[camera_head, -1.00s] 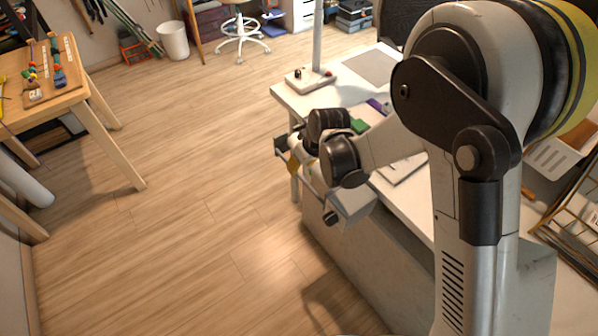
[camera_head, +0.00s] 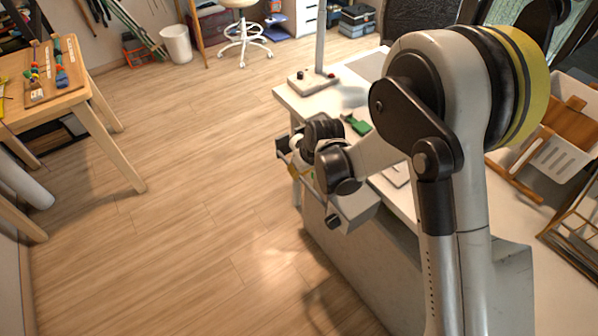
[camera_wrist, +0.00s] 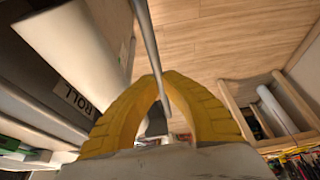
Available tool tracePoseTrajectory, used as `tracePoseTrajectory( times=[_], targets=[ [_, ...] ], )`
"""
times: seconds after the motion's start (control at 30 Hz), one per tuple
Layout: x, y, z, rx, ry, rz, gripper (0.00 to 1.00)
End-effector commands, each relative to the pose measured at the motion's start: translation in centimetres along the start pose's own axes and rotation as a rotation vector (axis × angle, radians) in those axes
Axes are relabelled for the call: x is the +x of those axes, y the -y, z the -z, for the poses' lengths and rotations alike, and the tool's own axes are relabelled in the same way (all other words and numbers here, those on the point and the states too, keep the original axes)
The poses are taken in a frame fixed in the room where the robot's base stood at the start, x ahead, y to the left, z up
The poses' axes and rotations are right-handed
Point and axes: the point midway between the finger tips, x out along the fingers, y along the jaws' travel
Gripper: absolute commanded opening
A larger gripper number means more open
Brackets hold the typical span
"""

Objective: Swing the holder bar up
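The holder bar (camera_wrist: 147,38) is a thin grey metal rod in the wrist view. It runs from the top edge down between the two yellow fingers of my gripper (camera_wrist: 161,78). The fingers arch together with their tips against the bar, which looks pinched between them. A white roll (camera_wrist: 70,42) lies left of the bar, beside a dark face with a "ROLL" label (camera_wrist: 73,97). In the head view my gripper (camera_head: 306,172) is at the left edge of the bench, mostly hidden by my dark wrist. The holder there is only partly visible.
The white bench (camera_head: 290,97) carries a post on a base (camera_head: 312,82) and a green item (camera_head: 357,123). A wooden table (camera_head: 62,98) stands at the left. The floor between them is clear. A white basket (camera_head: 566,135) is at the right.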

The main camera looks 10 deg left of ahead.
Motion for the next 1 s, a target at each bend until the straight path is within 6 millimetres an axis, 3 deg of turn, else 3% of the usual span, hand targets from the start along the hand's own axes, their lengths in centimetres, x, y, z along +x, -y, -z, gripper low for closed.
tracePoseTrajectory(
  times=[0.6,0.7,1.0],
  targets=[
    [-0.06,-0.75,-0.02,0.038,0.002,0.091,0.00],
    [-0.06,-0.74,-0.01,0.038,0.001,0.091,0.33],
    [-0.27,-0.71,0.03,0.039,0.001,0.091,0.33]
  ],
)
